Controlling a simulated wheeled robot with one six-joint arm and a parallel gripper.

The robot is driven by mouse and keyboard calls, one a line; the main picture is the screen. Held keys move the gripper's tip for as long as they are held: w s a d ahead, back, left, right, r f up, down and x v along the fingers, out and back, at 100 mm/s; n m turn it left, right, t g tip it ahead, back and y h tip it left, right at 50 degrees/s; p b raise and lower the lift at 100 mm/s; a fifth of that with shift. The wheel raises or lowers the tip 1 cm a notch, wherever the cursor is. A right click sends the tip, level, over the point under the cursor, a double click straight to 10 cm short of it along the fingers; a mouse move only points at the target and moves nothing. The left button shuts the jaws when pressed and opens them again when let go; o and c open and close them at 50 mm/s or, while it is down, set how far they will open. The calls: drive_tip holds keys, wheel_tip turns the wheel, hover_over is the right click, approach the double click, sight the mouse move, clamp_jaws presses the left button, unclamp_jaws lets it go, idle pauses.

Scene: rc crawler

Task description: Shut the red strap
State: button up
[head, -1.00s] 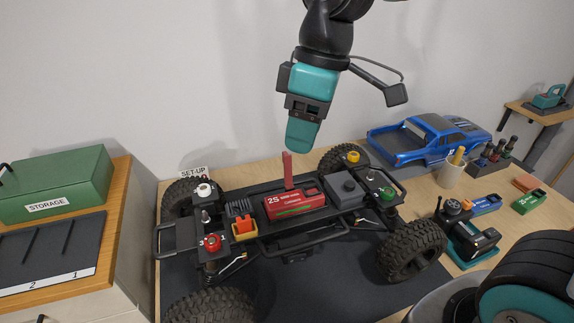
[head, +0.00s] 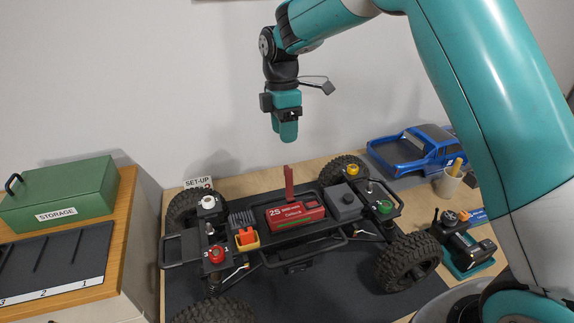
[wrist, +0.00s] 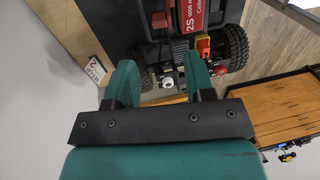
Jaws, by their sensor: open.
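The red strap (head: 288,182) stands upright at the back edge of the red battery (head: 295,214) on the crawler chassis (head: 345,229). It is not laid across the battery. My gripper (head: 287,138) is above and behind the strap in the head view, apart from it, pointing down. In the wrist view its two teal fingers (wrist: 159,84) are spread with nothing between them. The red battery (wrist: 190,18) shows beyond the fingers at the top of the wrist view. A small red piece (wrist: 159,20) beside it may be the strap seen end-on.
The chassis carries a white knob (head: 208,203), a red knob (head: 216,254), an orange plug (head: 246,237) and a grey box (head: 343,199). A blue truck body (head: 412,150) lies at the back right. A green storage box (head: 62,193) is at left. Space above the chassis is clear.

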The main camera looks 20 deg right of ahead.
sight(287, 166)
drive_tip(key=f, duration=0.3)
drive_tip(key=s+f+p, duration=0.1)
drive_tip(key=f, duration=0.3)
drive_tip(key=f+p, duration=0.1)
drive_tip(key=f, duration=0.2)
drive_tip(key=shift+s+f, duration=0.2)
drive_tip(key=shift+s, duration=0.05)
clamp_jaws()
